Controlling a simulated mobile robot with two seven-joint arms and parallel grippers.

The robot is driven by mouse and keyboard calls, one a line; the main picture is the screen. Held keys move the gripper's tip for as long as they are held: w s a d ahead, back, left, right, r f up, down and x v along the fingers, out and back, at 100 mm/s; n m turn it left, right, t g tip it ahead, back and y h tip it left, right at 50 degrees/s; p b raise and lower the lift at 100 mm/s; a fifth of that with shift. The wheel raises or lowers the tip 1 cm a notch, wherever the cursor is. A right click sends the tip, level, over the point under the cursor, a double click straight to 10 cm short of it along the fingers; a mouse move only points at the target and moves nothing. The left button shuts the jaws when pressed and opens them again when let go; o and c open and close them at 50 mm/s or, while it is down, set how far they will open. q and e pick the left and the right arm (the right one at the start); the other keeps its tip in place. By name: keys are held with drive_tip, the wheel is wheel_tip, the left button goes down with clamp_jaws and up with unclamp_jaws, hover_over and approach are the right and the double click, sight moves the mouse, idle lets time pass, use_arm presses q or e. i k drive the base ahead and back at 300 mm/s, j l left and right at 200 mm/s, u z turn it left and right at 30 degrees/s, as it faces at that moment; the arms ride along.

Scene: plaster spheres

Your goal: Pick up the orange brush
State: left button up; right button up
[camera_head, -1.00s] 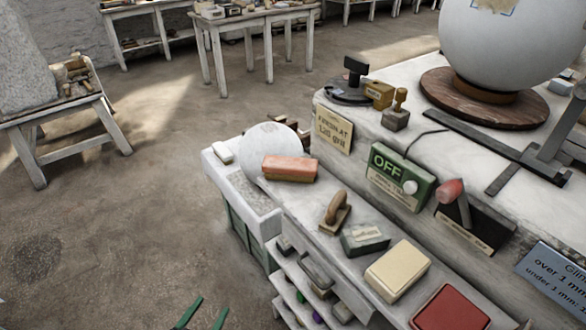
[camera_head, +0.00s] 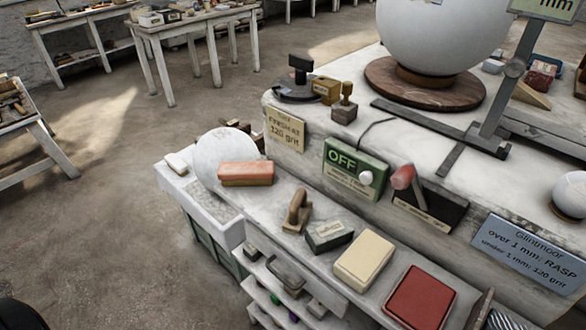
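The orange brush (camera_head: 246,173) is a block with an orange-red top and a browner lower layer. It lies at the far left end of the white lower ledge (camera_head: 268,206), in front of a pale round disc or ball (camera_head: 222,158). Nothing holds it. Neither of my grippers shows in the head view now. A dark rounded shape at the bottom left corner may be part of my arm, but I cannot tell.
Along the ledge lie a wooden-handled tool (camera_head: 297,211), a dark green block (camera_head: 329,235), a cream block (camera_head: 364,260) and a red pad (camera_head: 419,296). A green OFF box (camera_head: 355,170) and red-handled lever (camera_head: 404,178) stand behind. Open floor lies left.

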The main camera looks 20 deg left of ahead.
sight(251, 173)
drive_tip(key=j+z, duration=0.4)
drive_tip(key=k+j+z, duration=0.15)
drive_tip(key=j+z, duration=0.25)
drive_tip(key=k+j+z, duration=0.15)
drive_tip(key=j, duration=0.25)
drive_tip(key=k+j+z, duration=0.15)
drive_tip(key=i+j, duration=0.1)
drive_tip(key=j, duration=0.2)
drive_tip(key=i+j, duration=0.1)
drive_tip(key=j, duration=0.15)
